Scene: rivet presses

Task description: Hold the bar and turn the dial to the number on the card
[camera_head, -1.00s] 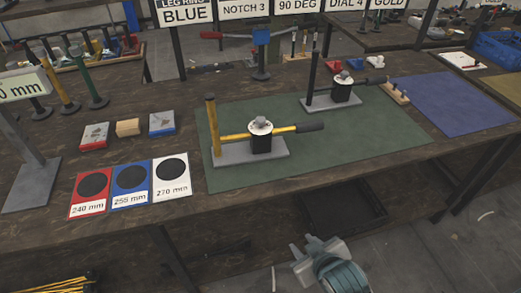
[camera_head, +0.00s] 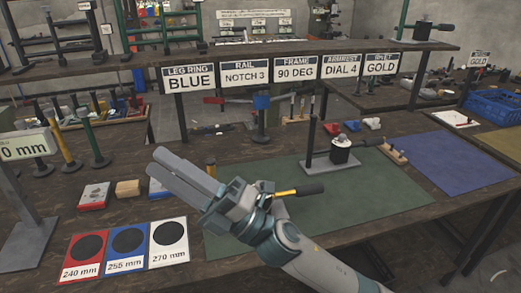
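A card reading "ARMREST DIAL 4" (camera_head: 342,66) hangs from the shelf edge. On the green mat, the farther press (camera_head: 342,155) has a black upright bar (camera_head: 311,135), a white dial (camera_head: 341,142) on top and a black-handled lever. My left gripper is out of view.
Other cards hang beside it, including "NOTCH 3" (camera_head: 245,75) and "90 DEG" (camera_head: 296,71). The green mat (camera_head: 385,195) has bare room at right, next to a blue mat (camera_head: 455,165). Red, blue and white size cards (camera_head: 127,240) lie at front left.

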